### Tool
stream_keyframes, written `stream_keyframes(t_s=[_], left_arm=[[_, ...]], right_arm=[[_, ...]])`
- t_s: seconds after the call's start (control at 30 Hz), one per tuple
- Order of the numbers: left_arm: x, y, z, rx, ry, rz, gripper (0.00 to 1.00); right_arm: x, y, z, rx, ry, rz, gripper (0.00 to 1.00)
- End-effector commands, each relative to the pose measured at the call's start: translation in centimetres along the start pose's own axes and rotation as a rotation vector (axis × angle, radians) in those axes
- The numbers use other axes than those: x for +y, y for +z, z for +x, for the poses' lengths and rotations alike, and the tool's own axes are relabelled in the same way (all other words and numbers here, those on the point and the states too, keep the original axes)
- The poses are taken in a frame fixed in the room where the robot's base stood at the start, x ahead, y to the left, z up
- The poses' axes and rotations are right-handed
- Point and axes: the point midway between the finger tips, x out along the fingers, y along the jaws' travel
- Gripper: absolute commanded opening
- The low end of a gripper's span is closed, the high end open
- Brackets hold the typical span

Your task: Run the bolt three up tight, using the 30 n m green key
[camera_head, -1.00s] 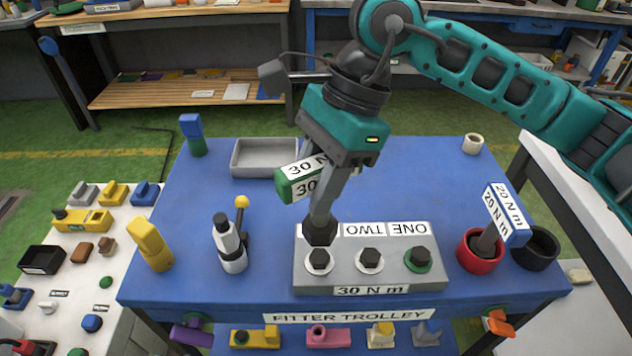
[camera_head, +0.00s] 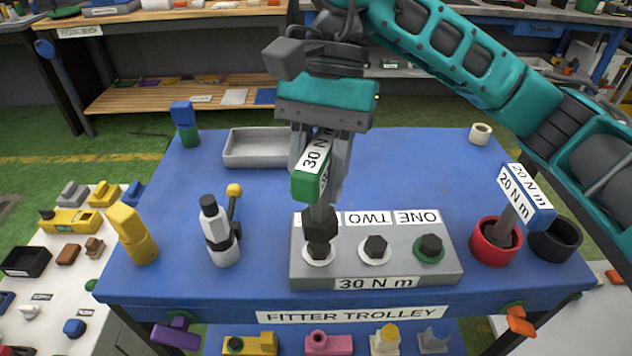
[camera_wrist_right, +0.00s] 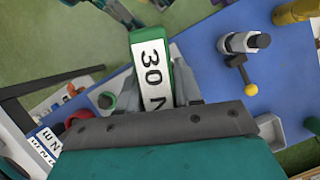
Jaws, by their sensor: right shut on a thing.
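The green 30 N m key (camera_head: 310,186) is in my right gripper (camera_head: 319,172), shut on its labelled handle. The key is near upright, its dark socket (camera_head: 320,226) directly over the left bolt (camera_head: 318,249) of the grey block (camera_head: 375,268). The bolt head shows below the socket; I cannot tell whether they touch. This bolt has a white washer, and its label is mostly hidden by the key. The middle bolt (camera_head: 376,246), by TWO, has a white washer; the right bolt (camera_head: 431,246), by ONE, a green one. The wrist view shows the key handle (camera_wrist_right: 152,75) between the fingers. My left gripper is not in view.
A blue 20 N m key (camera_head: 524,194) stands in a red cup (camera_head: 495,246), beside a black cup (camera_head: 556,241). Left of the block stands a white-and-black device with a yellow-knobbed lever (camera_head: 220,232). A grey tray (camera_head: 255,149) lies behind. The trolley's back right is fairly clear.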

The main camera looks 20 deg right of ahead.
Motion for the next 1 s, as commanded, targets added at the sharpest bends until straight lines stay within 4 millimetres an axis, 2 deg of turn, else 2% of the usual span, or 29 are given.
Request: stream_keyframes(t_s=[0.03, 0.13, 0.47, 1.0], left_arm=[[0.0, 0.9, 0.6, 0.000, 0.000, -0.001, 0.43], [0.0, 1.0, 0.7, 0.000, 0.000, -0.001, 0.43], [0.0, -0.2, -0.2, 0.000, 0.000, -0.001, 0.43], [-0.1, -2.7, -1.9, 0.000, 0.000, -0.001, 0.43]], right_arm=[[-0.1, -0.1, 0.4, 0.001, 0.029, -0.076, 0.00], [0.1, 0.0, 0.1, 0.002, 0.087, -0.207, 0.00], [0.2, 0.1, -0.3, 0.003, 0.167, -0.390, 0.00], [0.6, -0.2, -0.4, 0.005, 0.452, -1.052, 0.00]])
